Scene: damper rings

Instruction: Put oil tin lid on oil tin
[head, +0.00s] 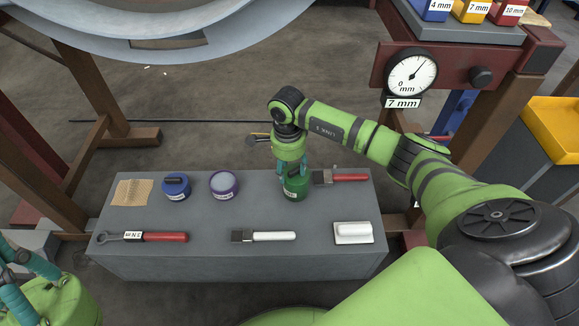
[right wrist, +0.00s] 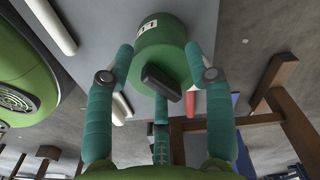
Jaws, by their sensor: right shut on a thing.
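The green tin (head: 296,190), which I take for the oil tin, stands upright on the grey bench; its label is too small to read. Its green lid (right wrist: 172,57) has a dark bar handle and shows in the right wrist view. My right gripper (head: 291,170) points down over the tin, its teal fingers shut around the lid. The lid appears to be on or just at the tin's top; the seam is hidden. My left gripper (head: 24,280) is partly in view at the lower left, away from the bench, with no object seen in it.
On the grey bench (head: 200,258) are a blue tin (head: 176,187), a purple tin (head: 224,186), sandpaper (head: 131,192), a red-handled brush (head: 345,177), a red-handled wrench (head: 150,237), a white-handled brush (head: 265,236) and a white block (head: 352,232). A dial gauge (head: 411,77) hangs behind.

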